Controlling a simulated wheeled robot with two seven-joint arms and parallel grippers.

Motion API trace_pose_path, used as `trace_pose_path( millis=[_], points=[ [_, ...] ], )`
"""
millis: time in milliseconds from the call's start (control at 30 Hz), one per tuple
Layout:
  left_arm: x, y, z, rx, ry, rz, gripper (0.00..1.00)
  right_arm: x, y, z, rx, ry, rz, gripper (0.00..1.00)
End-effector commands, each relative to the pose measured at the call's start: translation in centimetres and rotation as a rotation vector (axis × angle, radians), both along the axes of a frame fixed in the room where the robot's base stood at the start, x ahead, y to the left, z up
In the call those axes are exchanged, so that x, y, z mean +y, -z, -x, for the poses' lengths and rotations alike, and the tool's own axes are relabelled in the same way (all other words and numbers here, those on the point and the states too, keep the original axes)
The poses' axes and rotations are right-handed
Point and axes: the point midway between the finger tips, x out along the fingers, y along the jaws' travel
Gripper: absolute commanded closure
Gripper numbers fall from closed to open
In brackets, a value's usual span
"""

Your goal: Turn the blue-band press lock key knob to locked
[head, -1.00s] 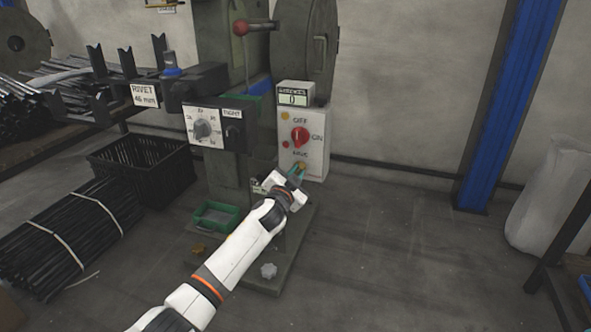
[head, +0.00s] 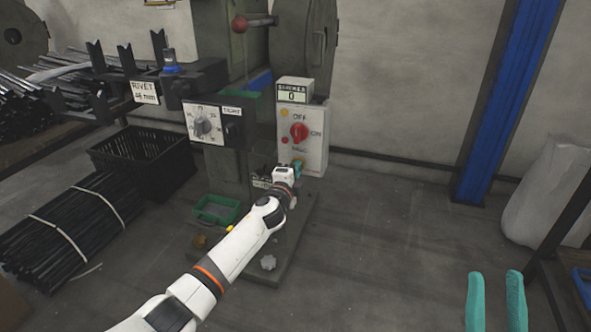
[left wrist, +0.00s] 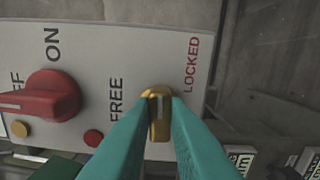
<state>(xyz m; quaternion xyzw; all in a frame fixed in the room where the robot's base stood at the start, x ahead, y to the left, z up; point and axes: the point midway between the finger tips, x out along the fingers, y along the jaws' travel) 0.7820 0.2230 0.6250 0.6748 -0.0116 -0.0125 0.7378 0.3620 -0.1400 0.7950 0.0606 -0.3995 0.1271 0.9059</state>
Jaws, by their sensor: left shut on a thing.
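The press with the blue band (head: 258,82) carries a white control box (head: 315,150). Its yellow lock key knob (left wrist: 155,128) sits between the printed words FREE and LOCKED in the left wrist view. The pale line on the knob points up the picture, between the two words. My left gripper (head: 298,166) is at the bottom of the box, its teal fingers shut on the knob; the wrist view shows a fingertip on each side (left wrist: 158,98). In the head view the gripper mostly hides the knob. My right gripper (head: 495,280) is open and empty at lower right.
A red selector knob (head: 299,132) is above the lock knob on the same box. A dial box (head: 207,124) is to its left. A green tray (head: 216,210) is on the press base. Open floor lies right of the press, before a blue post (head: 503,100).

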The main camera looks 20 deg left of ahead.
Motion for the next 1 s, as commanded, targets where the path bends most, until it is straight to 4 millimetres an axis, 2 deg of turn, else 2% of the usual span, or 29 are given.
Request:
trace_pose_path(
  millis=[300,767,800,900,1000],
  points=[
    [-0.09,0.23,0.04,0.000,0.001,-0.094,1.00,0.05,0.36,-0.46,0.037,0.002,0.011,0.64],
    [-0.08,0.27,0.05,-0.001,0.001,-0.108,1.00,0.04,0.41,-0.53,0.041,0.003,0.013,0.64],
    [-0.08,0.27,0.05,-0.001,0.001,-0.108,0.82,0.04,0.41,-0.53,0.041,0.003,0.013,0.64],
    [-0.07,0.25,0.05,-0.001,0.001,-0.107,0.66,0.03,0.41,-0.53,0.041,0.003,0.013,0.64],
    [-0.06,0.19,0.03,-0.002,0.001,-0.106,0.64,0.04,0.41,-0.53,0.041,0.003,0.013,0.64]
  ],
)
